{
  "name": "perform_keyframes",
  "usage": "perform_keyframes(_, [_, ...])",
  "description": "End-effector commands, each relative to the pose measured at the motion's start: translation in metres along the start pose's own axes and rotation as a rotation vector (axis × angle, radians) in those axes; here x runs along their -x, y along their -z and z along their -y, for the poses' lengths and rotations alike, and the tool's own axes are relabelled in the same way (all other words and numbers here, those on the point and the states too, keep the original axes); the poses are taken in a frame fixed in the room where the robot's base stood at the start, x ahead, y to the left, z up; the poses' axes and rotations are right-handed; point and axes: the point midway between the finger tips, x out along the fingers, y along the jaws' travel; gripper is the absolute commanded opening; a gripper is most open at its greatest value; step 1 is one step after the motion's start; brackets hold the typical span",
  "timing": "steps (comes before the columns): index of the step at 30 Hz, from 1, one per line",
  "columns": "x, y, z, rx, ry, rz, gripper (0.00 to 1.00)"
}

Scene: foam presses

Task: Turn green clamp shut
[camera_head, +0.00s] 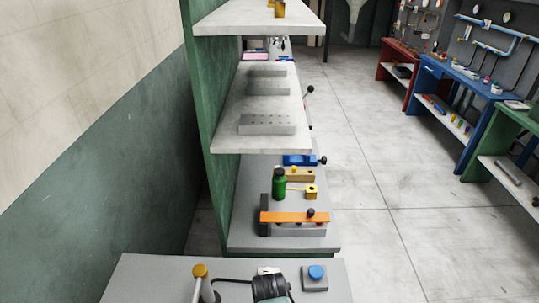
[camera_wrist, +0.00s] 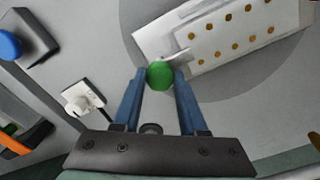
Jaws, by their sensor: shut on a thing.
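In the wrist view, the green clamp shows as a round green knob (camera_wrist: 160,75) at the upper middle. My gripper (camera_wrist: 160,80) has its two blue fingers shut on this green knob, one fingertip on each side. A light metal piece just behind the knob reaches toward a pale plate with brass-coloured holes (camera_wrist: 235,30). The knob's stem is hidden. In the head view, a dark part of my arm covers the front bench, and neither the green knob nor my fingertips can be made out there.
A blue button on a grey box (camera_head: 316,274) stands at the right of the front bench (camera_head: 140,285). A yellow-topped post (camera_head: 200,271) stands at the left. A white switch (camera_wrist: 82,100) lies left of my gripper. Shelves with a green bottle (camera_head: 279,184) and orange bar (camera_head: 293,217) stand beyond.

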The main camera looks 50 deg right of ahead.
Motion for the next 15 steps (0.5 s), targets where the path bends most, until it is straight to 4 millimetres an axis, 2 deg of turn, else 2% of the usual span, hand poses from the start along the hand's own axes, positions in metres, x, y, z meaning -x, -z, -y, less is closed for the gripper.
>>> perform_keyframes(1, [0.0013, 0.0013, -0.0010, 0.002, -0.003, -0.003, 0.43])
perform_keyframes(6, [0.0009, 0.0009, -0.0007, 0.001, -0.002, -0.002, 0.72])
perform_keyframes(15, [0.0012, 0.0004, -0.0004, 0.000, -0.002, -0.001, 0.72])
